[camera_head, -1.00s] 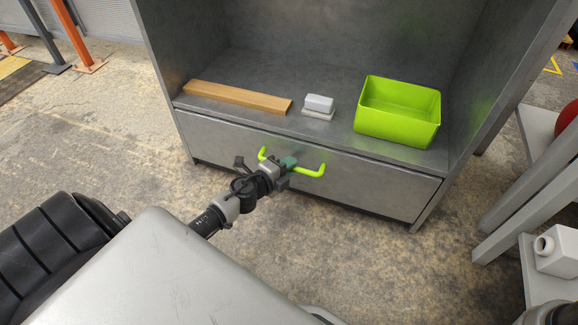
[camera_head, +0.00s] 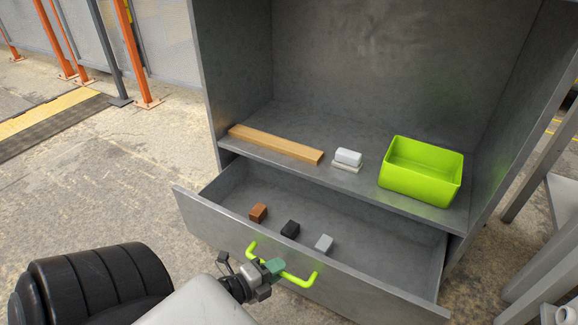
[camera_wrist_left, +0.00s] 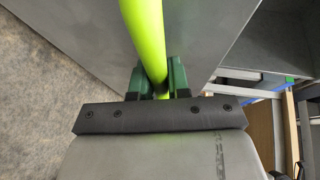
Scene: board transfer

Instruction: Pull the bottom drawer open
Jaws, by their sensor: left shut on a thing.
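The bottom drawer (camera_head: 375,292) of the grey cabinet stands well open toward me. A brown block (camera_head: 258,212), a black block (camera_head: 290,229) and a light grey block (camera_head: 324,243) lie inside it. Its lime-green handle (camera_head: 303,281) is on the drawer front. My left gripper (camera_head: 272,268) is at the handle and shut on its bar. In the left wrist view the green fingers (camera_wrist_left: 160,78) sit on both sides of the handle (camera_wrist_left: 144,35). My right gripper is not in view.
A grey table or rack (camera_head: 562,200) stands close at the right.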

